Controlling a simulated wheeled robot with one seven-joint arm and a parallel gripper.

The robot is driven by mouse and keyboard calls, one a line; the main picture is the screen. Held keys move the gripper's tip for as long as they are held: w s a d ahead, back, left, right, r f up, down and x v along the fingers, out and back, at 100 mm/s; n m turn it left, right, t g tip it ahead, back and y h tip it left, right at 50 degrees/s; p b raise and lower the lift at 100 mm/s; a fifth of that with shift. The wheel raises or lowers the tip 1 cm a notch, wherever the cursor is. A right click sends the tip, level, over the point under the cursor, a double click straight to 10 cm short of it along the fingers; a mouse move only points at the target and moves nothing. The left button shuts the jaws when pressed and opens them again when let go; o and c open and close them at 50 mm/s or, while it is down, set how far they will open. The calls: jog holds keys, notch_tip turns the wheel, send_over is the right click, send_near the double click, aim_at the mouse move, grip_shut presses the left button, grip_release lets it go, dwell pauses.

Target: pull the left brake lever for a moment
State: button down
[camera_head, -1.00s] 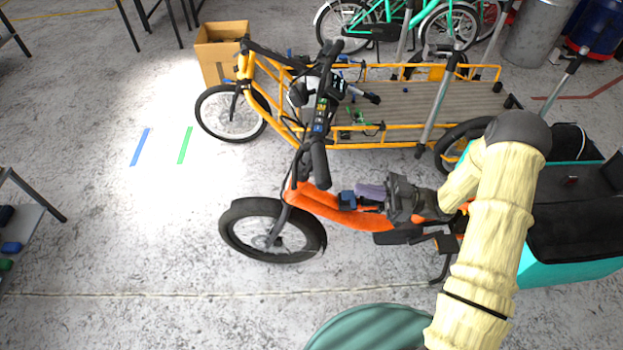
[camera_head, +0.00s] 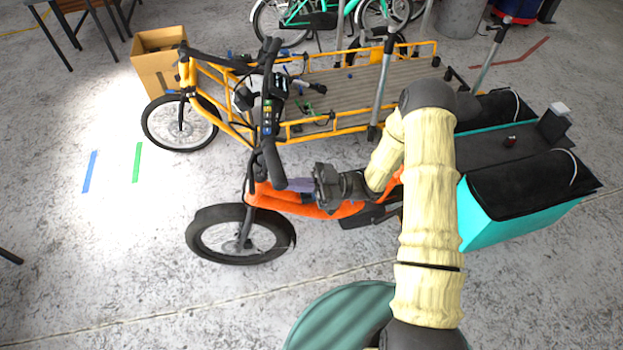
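The orange cargo bike (camera_head: 300,206) stands in the middle with its front wheel to the left. Its black handlebar (camera_head: 268,125) runs toward me and ends in the near, left-hand grip (camera_head: 275,166). The left brake lever is too small and dark to tell apart from the grip and bar. My gripper (camera_head: 298,186) is just right of the near grip, pointing left, over the orange frame. Its fingers look purplish and small; I cannot tell whether they are open, or whether they touch anything.
A yellow cargo bike (camera_head: 330,128) stands close behind, with a cardboard box (camera_head: 158,65) at its left. Teal bags (camera_head: 520,215) hang at the orange bike's rear. A round green ribbed object (camera_head: 340,315) is at the bottom.

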aim_at(252, 172)
jog(key=p+x, duration=0.2)
jog(key=x, duration=0.4)
jog(key=shift+a, duration=0.2)
